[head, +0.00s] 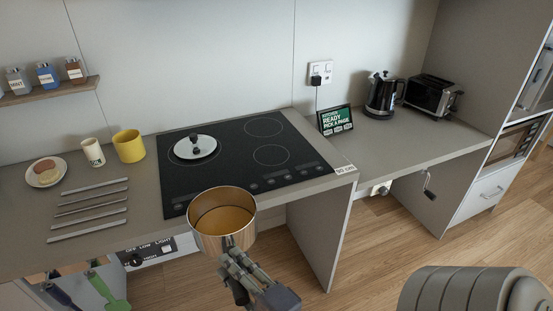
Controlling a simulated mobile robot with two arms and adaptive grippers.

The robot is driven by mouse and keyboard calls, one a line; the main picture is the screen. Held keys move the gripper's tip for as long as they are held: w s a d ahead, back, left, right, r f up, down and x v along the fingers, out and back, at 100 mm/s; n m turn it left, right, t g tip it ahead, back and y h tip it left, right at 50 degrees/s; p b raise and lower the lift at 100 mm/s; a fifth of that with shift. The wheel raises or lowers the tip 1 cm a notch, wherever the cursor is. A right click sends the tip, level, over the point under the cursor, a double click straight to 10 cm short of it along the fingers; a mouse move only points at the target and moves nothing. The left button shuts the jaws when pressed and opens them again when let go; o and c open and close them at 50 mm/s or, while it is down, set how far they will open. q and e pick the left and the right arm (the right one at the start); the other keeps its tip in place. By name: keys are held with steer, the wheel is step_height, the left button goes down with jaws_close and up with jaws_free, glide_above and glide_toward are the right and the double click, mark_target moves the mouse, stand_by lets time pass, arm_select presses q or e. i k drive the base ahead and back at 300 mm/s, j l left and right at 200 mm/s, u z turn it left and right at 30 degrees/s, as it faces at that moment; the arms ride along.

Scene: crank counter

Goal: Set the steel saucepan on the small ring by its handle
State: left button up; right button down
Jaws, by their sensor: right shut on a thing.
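The steel saucepan (221,206) is upright with its open top showing a warm golden inside. It is in front of the black hob (215,177), overlapping its front edge in the picture. My right gripper (232,258) is shut on the saucepan's handle, just below the near rim; the fingers hide most of the handle. Two outlined rings show bare on the hob's right half: a rear ring (264,127) and a front ring (271,154). I cannot tell surely which is smaller. My left gripper is not in view.
A round lid with a dark knob (195,147) lies on the hob's left ring. A yellow mug (129,146), a cup (93,152) and several metal strips (92,203) are left of the hob. A small sign (335,120), kettle (381,97) and toaster (430,96) stand right.

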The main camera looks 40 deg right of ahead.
mark_target(255, 164)
steer(key=i+j+z, duration=0.1)
steer(key=z, duration=0.3)
steer(key=j+z, duration=0.2)
steer(key=z, duration=0.2)
steer(key=i+j+z, duration=0.25)
steer(key=j, duration=0.65)
steer(key=j+z, duration=0.3)
steer(key=j, duration=1.7)
